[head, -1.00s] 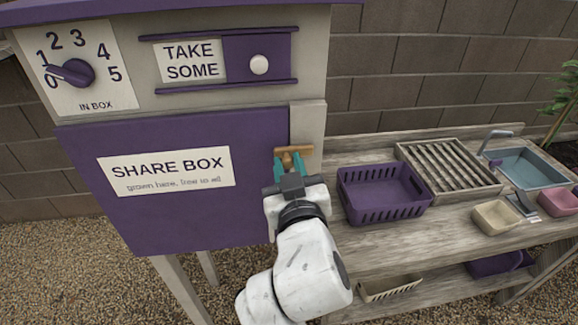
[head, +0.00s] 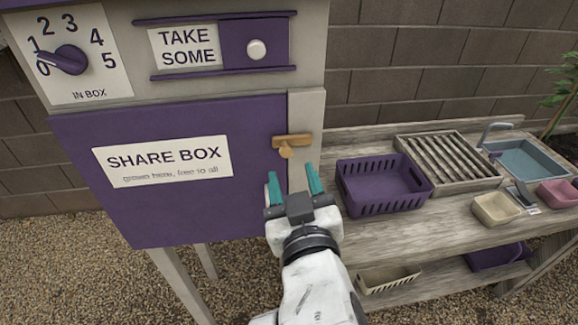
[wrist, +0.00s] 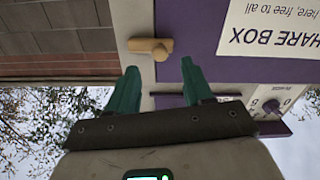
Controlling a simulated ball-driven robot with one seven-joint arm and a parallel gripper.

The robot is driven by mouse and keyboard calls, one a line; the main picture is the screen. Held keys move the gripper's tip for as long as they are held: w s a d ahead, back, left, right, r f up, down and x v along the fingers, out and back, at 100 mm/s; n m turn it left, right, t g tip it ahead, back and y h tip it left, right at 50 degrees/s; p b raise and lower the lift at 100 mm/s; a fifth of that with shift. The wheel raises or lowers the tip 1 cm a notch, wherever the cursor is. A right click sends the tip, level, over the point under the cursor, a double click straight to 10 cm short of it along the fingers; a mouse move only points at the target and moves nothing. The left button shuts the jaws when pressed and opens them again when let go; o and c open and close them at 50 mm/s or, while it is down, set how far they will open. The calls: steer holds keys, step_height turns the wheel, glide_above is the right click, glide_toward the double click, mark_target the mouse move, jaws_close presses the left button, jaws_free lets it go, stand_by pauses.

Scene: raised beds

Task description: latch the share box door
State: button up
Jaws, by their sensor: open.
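The share box door (head: 220,205) is a purple panel with a white "SHARE BOX" label, flat against the box front in the head view. A wooden latch bar (head: 291,140) with a round knob lies level across the door's right edge and the pale frame post. My gripper (head: 292,182) is open and empty, below and in front of the latch, with teal fingers pointing up at it. In the wrist view, which is upside down, the latch (wrist: 150,46) shows beyond the open fingers (wrist: 160,85), clear of them.
A number dial (head: 70,60) and a "TAKE SOME" slider (head: 250,42) sit above the door. Right of my gripper a wooden bench (head: 375,230) holds a purple basket (head: 350,200), a slatted tray (head: 450,160) and a sink (head: 525,160). Gravel lies below.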

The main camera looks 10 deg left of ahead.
steer(key=shift+b+v, duration=0.3)
steer(key=shift+v, duration=2)
